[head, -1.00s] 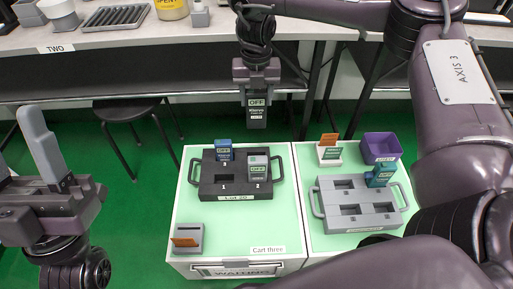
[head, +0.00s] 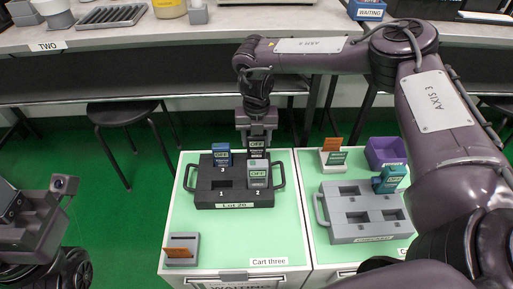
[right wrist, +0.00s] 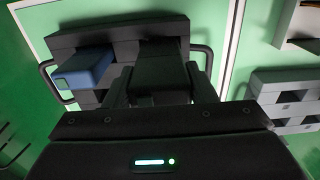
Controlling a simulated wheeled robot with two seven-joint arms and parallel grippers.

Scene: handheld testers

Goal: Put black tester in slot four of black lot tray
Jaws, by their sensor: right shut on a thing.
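The black lot tray (head: 206,197) lies on the cart marked Cart three, with "Lot 20" on its front. My right gripper (head: 257,136) is shut on the black tester (head: 257,150), which stands upright over the tray's back right, behind slot two. Its lower end is hidden by a grey tester (head: 259,178) in slot two, so I cannot tell whether it is seated. A blue tester (head: 222,155) stands in slot three; slot one is empty. The right wrist view shows the black tester (right wrist: 160,72) between my fingers. My left gripper (head: 40,195) is at far left; its fingers do not show clearly.
A grey holder (head: 182,250) with an orange card is at the cart's front left. On the right-hand cart are a grey tray (head: 350,232) with a teal tester (head: 388,180), a purple bin (head: 386,152) and a white card holder (head: 334,160).

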